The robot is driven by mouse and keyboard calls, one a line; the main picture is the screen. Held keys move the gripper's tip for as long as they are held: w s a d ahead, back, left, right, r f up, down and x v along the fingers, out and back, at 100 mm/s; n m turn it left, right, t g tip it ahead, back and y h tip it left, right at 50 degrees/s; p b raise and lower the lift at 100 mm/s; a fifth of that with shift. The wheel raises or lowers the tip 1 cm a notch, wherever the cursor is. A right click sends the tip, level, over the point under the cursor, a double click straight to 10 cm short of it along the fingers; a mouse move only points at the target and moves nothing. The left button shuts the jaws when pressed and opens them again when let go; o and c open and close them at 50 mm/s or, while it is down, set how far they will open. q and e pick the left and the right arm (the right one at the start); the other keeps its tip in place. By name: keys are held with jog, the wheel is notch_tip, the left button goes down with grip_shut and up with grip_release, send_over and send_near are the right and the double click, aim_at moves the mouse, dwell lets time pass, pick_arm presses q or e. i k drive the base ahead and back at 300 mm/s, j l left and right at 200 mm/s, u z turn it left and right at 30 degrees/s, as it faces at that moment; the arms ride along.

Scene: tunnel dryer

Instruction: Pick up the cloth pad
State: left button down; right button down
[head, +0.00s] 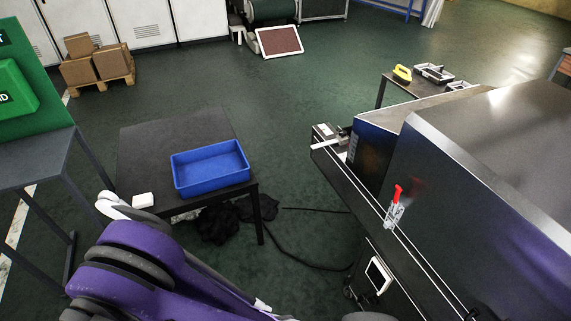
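A small white block-shaped item (143,200) lies at the near left corner of the dark table; it may be the cloth pad, but it is too small to be sure. My purple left arm (160,265) comes in at the lower left and passes close in front of that table corner. Its gripper is not visible. My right gripper is not in view either.
A blue tray (212,184) stands empty on the dark table (165,140). Dark crumpled cloth-like material (218,224) lies below it. A large metal machine (480,170) fills the right. A yellow-handled item (402,73) sits on a side table. Open floor lies between.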

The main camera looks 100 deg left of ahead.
aim_at(146, 200)
jog(key=u, duration=4.65)
jog(key=z, duration=1.45)
jog(key=u, duration=1.4)
jog(key=i+j, duration=0.2)
jog(key=i, duration=0.2)
jog(key=i+j, duration=0.15)
jog(key=i, duration=0.25)
